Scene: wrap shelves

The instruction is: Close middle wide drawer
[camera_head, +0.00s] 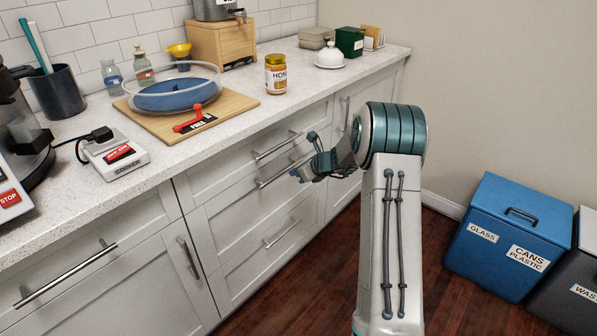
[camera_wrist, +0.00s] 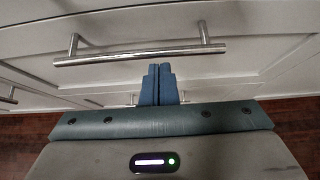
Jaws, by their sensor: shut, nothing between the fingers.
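The middle wide drawer (camera_head: 230,214) is in the white cabinet under the counter, between a shallower top drawer and a bottom drawer. Its bar handle (camera_head: 268,182) is partly covered by my gripper (camera_head: 298,174). I cannot tell from these views how far the drawer stands out, if at all. In the wrist view, my gripper (camera_wrist: 160,70) is shut and empty, its blue fingertips together against a white drawer front. A metal bar handle (camera_wrist: 140,54) crosses just beyond the fingertips; contact cannot be told.
The top drawer handle (camera_head: 277,146) and bottom drawer handle (camera_head: 282,234) are close by. The counter (camera_head: 230,120) above holds a honey jar (camera_head: 276,74) and a cutting board (camera_head: 245,103). A blue bin (camera_head: 515,235) stands at the right. Wood floor (camera_head: 290,300) is clear before the drawers.

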